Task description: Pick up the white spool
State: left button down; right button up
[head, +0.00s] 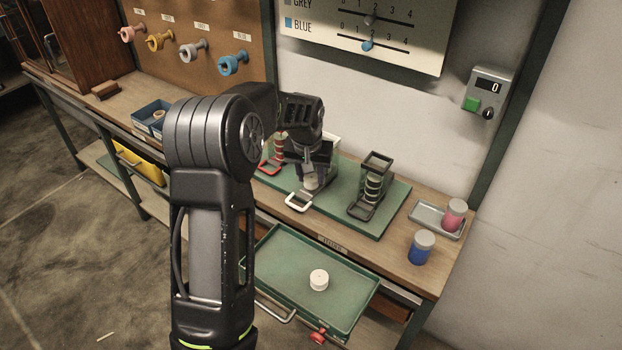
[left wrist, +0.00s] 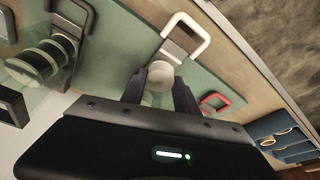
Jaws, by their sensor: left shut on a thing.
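My left gripper (head: 308,176) reaches down over the green board, at the holder with the white handle (head: 299,201). In the left wrist view, the fingers (left wrist: 160,96) are shut on a pale, round white spool (left wrist: 157,98), just behind the white handle (left wrist: 186,36). In the head view only a small part of that spool (head: 312,183) shows under the gripper. I cannot tell whether it still touches the holder. Another white, round spool-like piece (head: 319,279) lies in the open green drawer (head: 285,262). My right gripper is not in view.
A blue jar (head: 421,248) and a grey tray (head: 428,213) with a pink jar (head: 455,214) stand at the right. Blue bins (head: 150,117) stand at the left.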

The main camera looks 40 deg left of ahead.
aim_at(311, 179)
pick_arm(q)
notch_tip(311, 179, up, 17)
jog(key=shift+f, duration=0.2)
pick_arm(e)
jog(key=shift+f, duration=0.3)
pick_arm(q)
jog(key=shift+f+b, duration=0.1)
jog(key=shift+b, duration=0.2)
dwell(0.3)
